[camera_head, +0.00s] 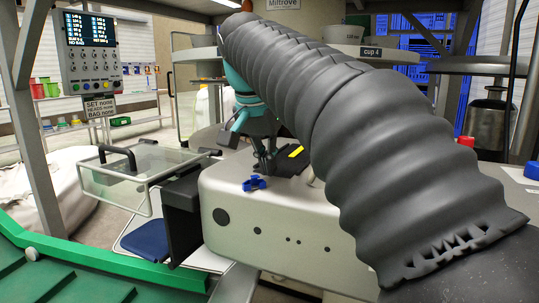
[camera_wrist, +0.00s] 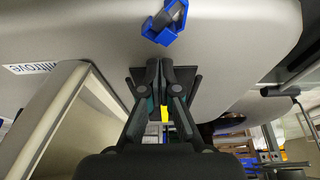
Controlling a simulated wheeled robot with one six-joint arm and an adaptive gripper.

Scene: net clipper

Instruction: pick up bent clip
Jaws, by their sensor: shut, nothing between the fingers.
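A small blue clip-like piece (camera_head: 254,183) lies on top of the pale metal machine housing, near its front edge. In the wrist view the blue piece (camera_wrist: 164,24) sits at the top with a dark grey part across it. I cannot tell whether it is bent. My gripper (camera_head: 266,170) points down over the housing, just behind and right of the blue piece in the head view. In the wrist view my gripper (camera_wrist: 160,66) has its fingers together, with nothing between them, apart from the blue piece.
The pale housing (camera_head: 275,222) fills the centre, with a dark patch and yellow mark (camera_head: 295,151) beside my gripper. A clear tray (camera_head: 140,170) stands left. A control panel (camera_head: 90,50) hangs upper left. A shelf labelled cup 4 (camera_head: 385,53) is behind my arm.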

